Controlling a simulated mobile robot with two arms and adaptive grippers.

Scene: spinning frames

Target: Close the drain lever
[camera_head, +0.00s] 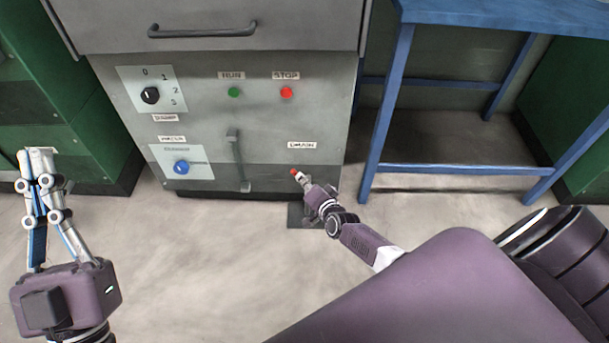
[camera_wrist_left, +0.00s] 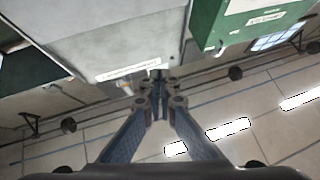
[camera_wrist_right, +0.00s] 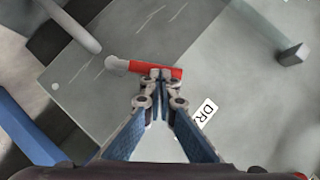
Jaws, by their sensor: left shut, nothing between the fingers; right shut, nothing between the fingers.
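The drain lever is a red bar (camera_wrist_right: 172,71) on a grey pivot in the right wrist view. In the head view its red part (camera_head: 294,172) shows low on the grey cabinet, below the "DRAIN" label (camera_head: 302,146). My right gripper (camera_head: 304,179) is shut and empty at the lever. In the right wrist view its fingertips (camera_wrist_right: 160,76) overlap the red bar's edge; I cannot tell if they touch. In the head view the gripper hides part of the lever. My left gripper (camera_head: 40,152) is shut and empty, off to the left, also seen in the left wrist view (camera_wrist_left: 158,80).
The cabinet front (camera_head: 267,130) bears a black knob (camera_head: 150,95), green (camera_head: 234,92) and red (camera_head: 286,93) buttons, a blue knob (camera_head: 181,167) and a vertical handle (camera_head: 238,160). A blue-legged table (camera_head: 390,110) stands close on the right. Floor in front is clear.

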